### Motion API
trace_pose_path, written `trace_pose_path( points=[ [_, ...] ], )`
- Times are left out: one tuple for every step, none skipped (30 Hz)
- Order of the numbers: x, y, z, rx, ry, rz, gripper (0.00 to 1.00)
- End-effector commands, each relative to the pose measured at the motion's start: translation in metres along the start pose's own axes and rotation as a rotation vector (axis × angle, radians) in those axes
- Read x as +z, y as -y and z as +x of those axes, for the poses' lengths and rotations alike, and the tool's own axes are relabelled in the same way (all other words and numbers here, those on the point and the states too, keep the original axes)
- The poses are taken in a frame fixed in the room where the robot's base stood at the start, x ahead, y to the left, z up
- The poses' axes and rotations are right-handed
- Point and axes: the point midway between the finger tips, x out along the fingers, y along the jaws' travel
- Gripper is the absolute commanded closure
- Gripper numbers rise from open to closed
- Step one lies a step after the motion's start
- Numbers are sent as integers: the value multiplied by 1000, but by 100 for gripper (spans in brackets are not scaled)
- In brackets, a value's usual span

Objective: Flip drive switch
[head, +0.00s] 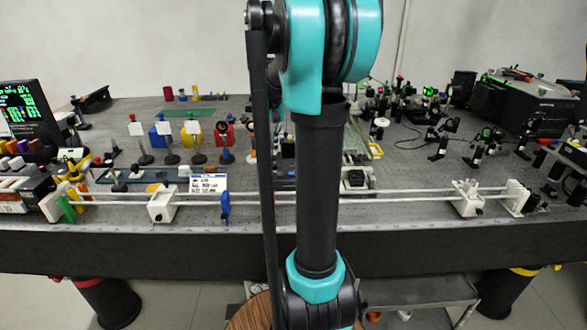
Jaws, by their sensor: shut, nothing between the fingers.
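My arm crosses the middle of the head view from top to bottom, and my gripper is not in this view. I cannot make out a drive switch. A small white and black device (355,179) sits just right of my arm, behind the rail, too small to show any switch on it. A white carriage (162,205) stands on the left part of the long rail (400,192), with a blue disc (225,207) to its right. Another white carriage (468,200) is near the right end. My arm hides the middle of the rail and the bench behind it.
The dark perforated bench (420,228) is crowded with coloured holders and optical mounts (440,138). A large black box (528,104) stands at the back right, and a screen (20,122) at the far left. A metal cart (425,293) stands below the front edge.

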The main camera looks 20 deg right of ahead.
Motion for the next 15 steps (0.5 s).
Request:
trace_pose_path(
  points=[
    [0,0,1,0,0,0,100],
    [0,0,1,0,0,0,100],
    [0,0,2,0,0,0,100],
    [0,0,2,0,0,0,100],
    [0,0,2,0,0,0,100],
    [0,0,3,0,0,0,100],
    [0,0,3,0,0,0,100],
    [0,0,4,0,0,0,100],
    [0,0,4,0,0,0,100],
    [0,0,5,0,0,0,100],
    [0,0,5,0,0,0,100],
    [0,0,6,0,0,0,100],
    [0,0,6,0,0,0,100],
    [0,0,6,0,0,0,100],
    [0,0,7,0,0,0,100]
  ],
)
